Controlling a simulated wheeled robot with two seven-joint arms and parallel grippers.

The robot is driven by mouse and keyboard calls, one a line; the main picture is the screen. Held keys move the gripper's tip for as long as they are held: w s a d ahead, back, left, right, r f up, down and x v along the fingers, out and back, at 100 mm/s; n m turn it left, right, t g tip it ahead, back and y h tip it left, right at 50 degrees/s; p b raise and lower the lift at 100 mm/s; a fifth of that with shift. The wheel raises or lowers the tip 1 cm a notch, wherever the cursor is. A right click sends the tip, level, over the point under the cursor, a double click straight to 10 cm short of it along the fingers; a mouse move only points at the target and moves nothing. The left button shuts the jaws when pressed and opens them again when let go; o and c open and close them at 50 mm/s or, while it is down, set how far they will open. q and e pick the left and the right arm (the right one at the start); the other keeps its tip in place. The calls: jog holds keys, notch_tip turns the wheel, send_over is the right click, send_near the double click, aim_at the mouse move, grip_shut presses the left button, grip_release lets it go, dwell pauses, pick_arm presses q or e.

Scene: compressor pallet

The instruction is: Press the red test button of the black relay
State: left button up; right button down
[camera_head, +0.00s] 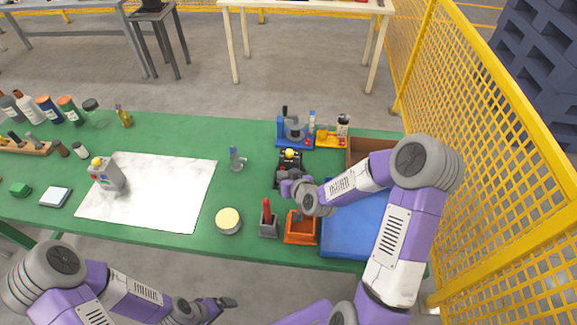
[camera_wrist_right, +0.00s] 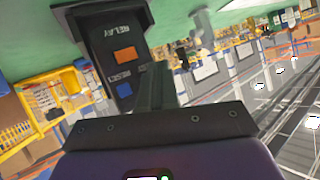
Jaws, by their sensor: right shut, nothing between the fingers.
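The black relay (camera_wrist_right: 108,35) shows large in the right wrist view, with the word RELAY, an orange-red button (camera_wrist_right: 124,55) and a blue button marked RESET (camera_wrist_right: 124,90). In the head view a black device with a yellow knob (camera_head: 290,154) stands just beyond my right gripper (camera_head: 284,181); I take it to be near or part of the relay. In the wrist view my right gripper (camera_wrist_right: 165,70) is shut and empty, beside the relay's button face; whether it touches is unclear. My left gripper (camera_head: 218,303) is low in front of the table, its jaw opening unclear.
A blue-based device (camera_head: 281,138) and a yellow-based one (camera_head: 325,140) stand behind. A red-handled grey block (camera_head: 268,220), an orange tray (camera_head: 300,232) and a blue tray (camera_head: 348,238) lie in front. A white sheet (camera_head: 160,195) is left; a yellow mesh fence (camera_head: 500,130) is right.

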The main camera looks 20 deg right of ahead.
jog(key=shift+s+a, duration=0.2)
jog(key=shift+s, duration=0.1)
jog(key=shift+s+a+b, duration=0.35)
jog(key=shift+s+a, duration=0.15)
jog(key=shift+s, duration=0.35)
jog(key=shift+s+a+b, duration=0.4)
jog(key=shift+s+a, duration=0.15)
jog(key=shift+s, duration=0.3)
jog(key=shift+s+a+b, duration=0.35)
jog(key=shift+s+a, duration=0.15)
jog(key=shift+s, duration=0.35)
